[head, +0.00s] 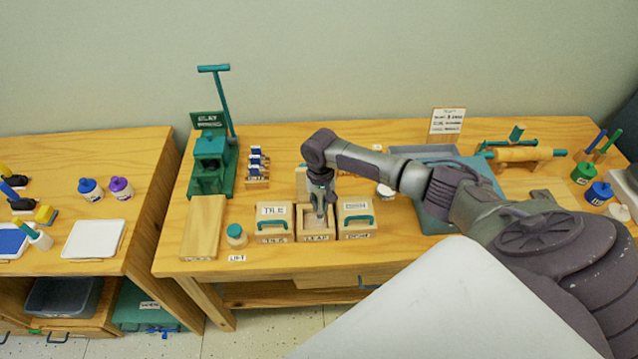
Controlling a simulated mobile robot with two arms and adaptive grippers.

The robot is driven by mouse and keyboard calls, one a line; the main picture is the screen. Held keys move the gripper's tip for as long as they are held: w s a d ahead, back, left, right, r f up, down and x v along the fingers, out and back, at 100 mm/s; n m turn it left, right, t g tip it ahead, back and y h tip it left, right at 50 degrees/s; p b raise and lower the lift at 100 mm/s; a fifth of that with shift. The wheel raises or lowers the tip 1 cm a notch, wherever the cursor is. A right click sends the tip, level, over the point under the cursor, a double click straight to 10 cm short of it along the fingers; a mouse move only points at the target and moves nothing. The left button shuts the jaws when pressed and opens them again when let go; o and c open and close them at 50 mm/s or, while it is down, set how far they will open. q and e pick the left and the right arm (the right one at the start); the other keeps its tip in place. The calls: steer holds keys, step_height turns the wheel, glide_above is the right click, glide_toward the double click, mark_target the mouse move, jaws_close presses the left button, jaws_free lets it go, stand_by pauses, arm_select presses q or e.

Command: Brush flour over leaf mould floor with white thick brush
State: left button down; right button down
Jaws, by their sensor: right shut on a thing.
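The leaf mould (316,237) is an open wooden box with a "LEAF" label, in the middle of the front row. Its cavity shows a pale floor, partly covered by my gripper. My right gripper (320,207) points down over the cavity, shut on a thin thing that I take for the white thick brush; the fingers hide most of it. I cannot tell whether its tip touches the floor. No flour can be made out at this size. My left gripper is out of view.
Boxes with teal handles stand close on both sides of the mould, a "TILE" box (275,237) and another box (356,233). A green press (210,165) and a grey-blue tray (473,167) stand farther back.

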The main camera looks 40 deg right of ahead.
steer(key=shift+w+a, duration=0.15)
steer(key=shift+a, duration=0.1)
steer(key=shift+w+a+p, duration=0.2)
steer(key=shift+p, duration=0.1)
steer(key=shift+a, duration=0.1)
steer(key=shift+w+a, duration=0.2)
steer(key=shift+a, duration=0.1)
steer(key=shift+w+a, duration=0.1)
steer(key=shift+a, duration=0.05)
steer(key=shift+w+a, duration=0.15)
steer(key=shift+a, duration=0.1)
steer(key=shift+p, duration=0.3)
